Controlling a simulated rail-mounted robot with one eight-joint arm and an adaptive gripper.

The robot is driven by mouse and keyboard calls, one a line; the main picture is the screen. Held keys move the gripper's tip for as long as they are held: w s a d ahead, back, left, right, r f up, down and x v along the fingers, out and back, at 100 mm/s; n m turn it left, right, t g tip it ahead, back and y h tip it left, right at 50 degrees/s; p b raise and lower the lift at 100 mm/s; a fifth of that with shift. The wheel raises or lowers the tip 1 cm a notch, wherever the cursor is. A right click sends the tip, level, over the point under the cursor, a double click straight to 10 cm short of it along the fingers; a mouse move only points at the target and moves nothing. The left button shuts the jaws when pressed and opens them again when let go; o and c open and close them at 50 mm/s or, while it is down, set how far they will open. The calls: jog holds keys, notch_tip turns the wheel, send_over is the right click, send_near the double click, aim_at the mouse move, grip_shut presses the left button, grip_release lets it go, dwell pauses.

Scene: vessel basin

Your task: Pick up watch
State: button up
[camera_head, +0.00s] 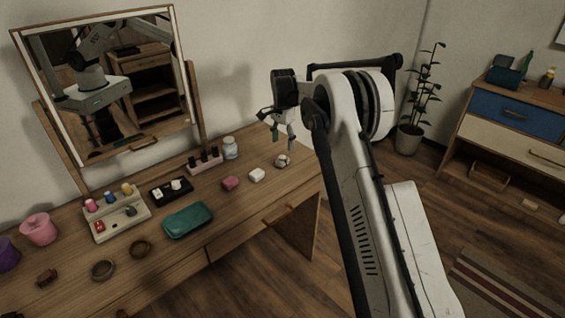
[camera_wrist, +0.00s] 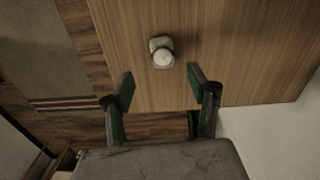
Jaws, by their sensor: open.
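The watch (camera_head: 282,160) appears to be the small pale round thing near the right end of the wooden dressing table. In the wrist view the watch (camera_wrist: 162,58) shows a whitish round face on a paler, roughly square body, lying on bare wood. My gripper (camera_head: 283,141) is above the table, a little above and behind the watch in the head view. In the wrist view my gripper (camera_wrist: 161,88) has its two green fingers spread apart with nothing between them. The watch lies beyond the fingertips, roughly centred between them.
A white block (camera_head: 257,175) and a pink block (camera_head: 230,183) lie left of the watch. A glass jar (camera_head: 230,148) and a bottle rack (camera_head: 205,162) stand behind. A teal case (camera_head: 188,220) lies farther left. The table's right edge is close to the watch.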

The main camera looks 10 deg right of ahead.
aim_at(282, 157)
jog(key=f, duration=0.9)
jog(key=shift+w, duration=0.25)
jog(key=shift+c, duration=0.4)
jog(key=shift+r, duration=0.1)
jog(key=c, duration=1.2)
jog(key=shift+r, duration=0.1)
